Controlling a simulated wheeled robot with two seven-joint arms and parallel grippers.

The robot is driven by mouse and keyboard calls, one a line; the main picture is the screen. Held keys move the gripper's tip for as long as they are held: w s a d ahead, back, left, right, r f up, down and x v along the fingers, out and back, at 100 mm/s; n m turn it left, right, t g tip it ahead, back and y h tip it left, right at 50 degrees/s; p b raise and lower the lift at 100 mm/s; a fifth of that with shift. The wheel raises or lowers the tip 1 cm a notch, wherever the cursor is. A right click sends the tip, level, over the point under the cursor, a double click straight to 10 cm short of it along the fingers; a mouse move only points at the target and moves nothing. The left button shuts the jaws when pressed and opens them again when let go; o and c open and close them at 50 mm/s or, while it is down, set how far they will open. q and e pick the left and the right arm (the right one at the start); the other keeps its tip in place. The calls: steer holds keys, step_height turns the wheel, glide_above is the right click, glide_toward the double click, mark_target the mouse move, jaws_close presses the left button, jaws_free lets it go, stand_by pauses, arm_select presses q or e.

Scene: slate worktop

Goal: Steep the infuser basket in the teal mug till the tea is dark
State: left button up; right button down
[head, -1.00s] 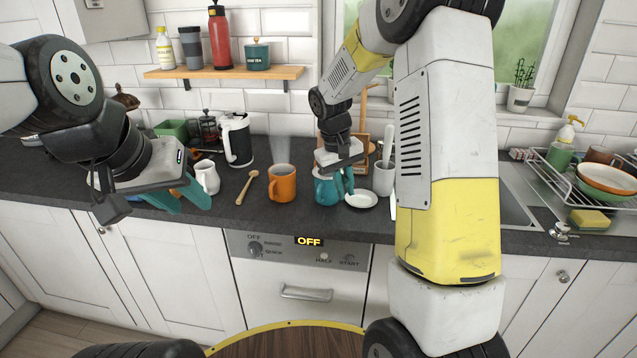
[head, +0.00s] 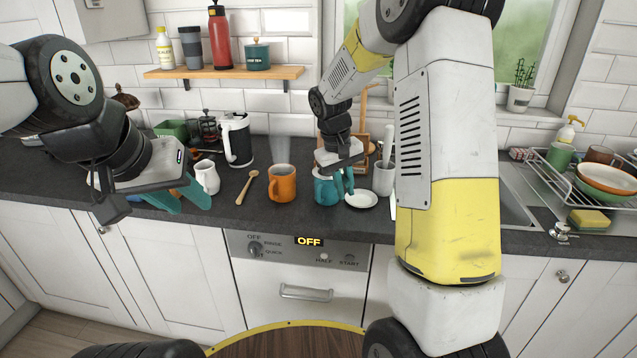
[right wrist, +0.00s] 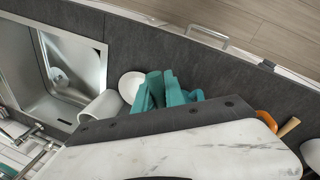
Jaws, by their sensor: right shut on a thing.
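The teal mug (head: 325,190) stands on the worktop, right of the orange mug. My right gripper (head: 344,186) is over its right side, pointing down, with its teal fingers closed. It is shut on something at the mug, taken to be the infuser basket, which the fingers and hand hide. The right wrist view shows the teal fingers (right wrist: 160,90) beside a teal patch, likely the mug; fingers and mug are hard to separate there. The tea is hidden. My left gripper (head: 185,200) is open and empty in front of the counter's left part.
A white saucer (head: 361,198) lies right of the mug, by a white utensil pot (head: 383,178). A sink (head: 513,200) and dish rack (head: 560,180) are at right.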

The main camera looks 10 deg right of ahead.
steer(key=shift+r, duration=0.1)
stand_by(0.3)
steer(key=shift+r, duration=4.2)
steer(key=shift+r, duration=1.5)
